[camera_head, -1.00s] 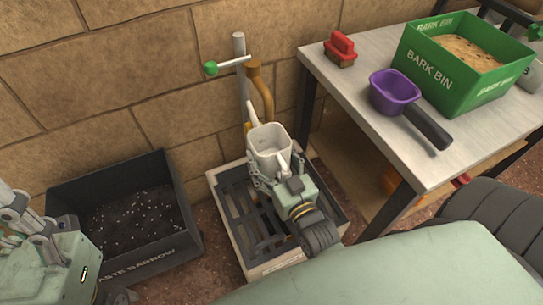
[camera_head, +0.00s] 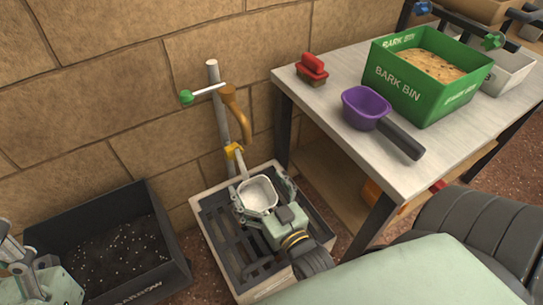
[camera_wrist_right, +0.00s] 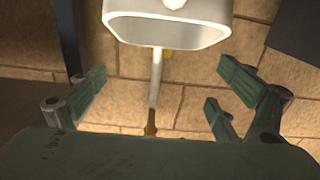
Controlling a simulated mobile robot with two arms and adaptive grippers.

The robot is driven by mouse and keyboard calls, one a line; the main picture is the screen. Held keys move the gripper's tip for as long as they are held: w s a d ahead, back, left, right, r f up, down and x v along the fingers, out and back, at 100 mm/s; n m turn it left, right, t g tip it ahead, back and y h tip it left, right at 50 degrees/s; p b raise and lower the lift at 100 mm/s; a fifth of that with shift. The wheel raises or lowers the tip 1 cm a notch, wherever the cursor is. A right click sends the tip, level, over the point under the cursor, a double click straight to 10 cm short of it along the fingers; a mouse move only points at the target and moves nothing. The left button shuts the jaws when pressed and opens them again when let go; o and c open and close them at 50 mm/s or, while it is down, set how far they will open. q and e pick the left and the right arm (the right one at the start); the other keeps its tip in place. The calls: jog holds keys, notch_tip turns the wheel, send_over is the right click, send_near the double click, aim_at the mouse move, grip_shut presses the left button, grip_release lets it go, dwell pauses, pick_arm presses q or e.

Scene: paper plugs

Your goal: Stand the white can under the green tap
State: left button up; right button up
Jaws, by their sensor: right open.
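The white can (camera_head: 258,194) stands upright, as far as I can see, on the dark grate of the tray (camera_head: 207,228), below and slightly right of the brass spout of the green tap (camera_head: 238,112). The tap's green knob (camera_head: 186,97) is on the left. The can's thin spout points up toward the tap pipe. My right gripper (camera_head: 264,206) has its fingers apart on both sides of the can. In the right wrist view the can (camera_wrist_right: 166,30) is at the top, beyond the open fingers (camera_wrist_right: 160,95). My left gripper (camera_head: 18,262) is partly visible at the left edge; its jaws are unclear.
A black waste barrow box (camera_head: 165,272) stands left of the tray. A table (camera_head: 395,172) on the right holds a purple scoop (camera_head: 366,107), a red brush (camera_head: 312,66) and a green bark bin (camera_head: 398,93). The brick wall is behind the tap.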

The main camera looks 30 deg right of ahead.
jog(key=s+p, duration=0.2)
jog(key=s, duration=0.7)
jog(key=w+a+r+n+t+y, duration=0.1)
jog(key=w+a+r+t+y, duration=0.2)
jog(key=r, duration=0.6)
jog(key=w+a+r+t, duration=0.2)
jog(key=w+a+r, duration=0.15)
jog(key=r, duration=0.55)
pick_arm(q)
jog(key=w+d+f+g+y, duration=0.2)
jog(key=w+f+g, duration=0.3)
jog(key=w, duration=0.4)
jog(key=shift+w+g, duration=0.15)
jog(key=shift+g, duration=0.25)
pick_arm(e)
jog(key=a+r+n+t+y, duration=0.1)
jog(key=r+y, duration=0.1)
jog(key=r, duration=0.6)
jog(key=s+a+r+n+t+y, duration=0.1)
jog(key=a+r+y, duration=0.1)
jog(key=r, duration=0.7)
jog(key=shift+n+y, duration=0.3)
jog(key=shift+y, duration=0.3)
jog(key=shift+f, duration=0.1)
